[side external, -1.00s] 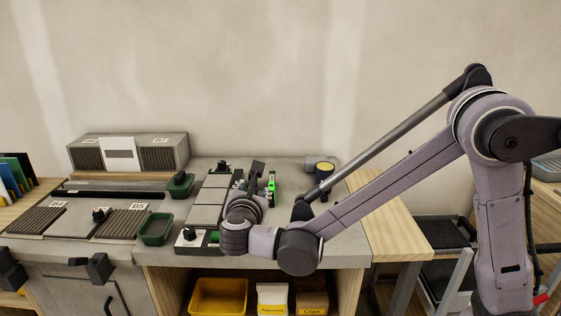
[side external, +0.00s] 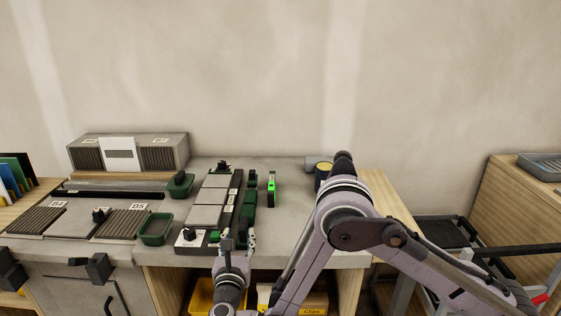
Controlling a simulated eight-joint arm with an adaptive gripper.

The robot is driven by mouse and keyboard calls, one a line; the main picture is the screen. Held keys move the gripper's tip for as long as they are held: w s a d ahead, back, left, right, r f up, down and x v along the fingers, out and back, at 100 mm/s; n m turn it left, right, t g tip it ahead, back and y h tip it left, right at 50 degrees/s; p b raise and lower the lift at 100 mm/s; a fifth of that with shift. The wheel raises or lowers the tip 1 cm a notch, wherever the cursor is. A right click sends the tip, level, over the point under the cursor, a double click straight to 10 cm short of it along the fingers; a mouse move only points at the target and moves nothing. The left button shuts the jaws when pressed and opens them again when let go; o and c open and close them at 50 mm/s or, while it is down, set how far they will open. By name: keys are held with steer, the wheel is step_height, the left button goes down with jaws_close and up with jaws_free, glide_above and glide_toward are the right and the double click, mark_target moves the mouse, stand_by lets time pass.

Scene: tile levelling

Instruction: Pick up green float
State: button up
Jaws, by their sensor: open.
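Dark green, block-like pieces (side external: 249,205) lie in a row along the right side of the grey tile panel (side external: 208,195). A narrow bright green piece (side external: 271,189) with dark parts stands just to their right on the grey worktop. I cannot tell for sure which of these is the green float. My gripper (side external: 239,240) is at the front edge of the worktop, in front of the dark green pieces and apart from the bright green one. Its fingers are spread and nothing shows between them.
Green trays (side external: 156,229) stand left of the tile panel. A black-knobbed white block (side external: 188,238) sits at the panel's front left. The worktop right of the bright green piece is clear.

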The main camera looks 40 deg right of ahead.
mark_target(244, 217)
steer(key=x, duration=0.3)
steer(key=shift+s+d+x, duration=0.1)
steer(key=shift+x, duration=1.3)
steer(key=shift+s+d+x, duration=0.1)
steer(key=shift+s+x, duration=0.05)
steer(key=shift+x, duration=1.25)
jaws_close()
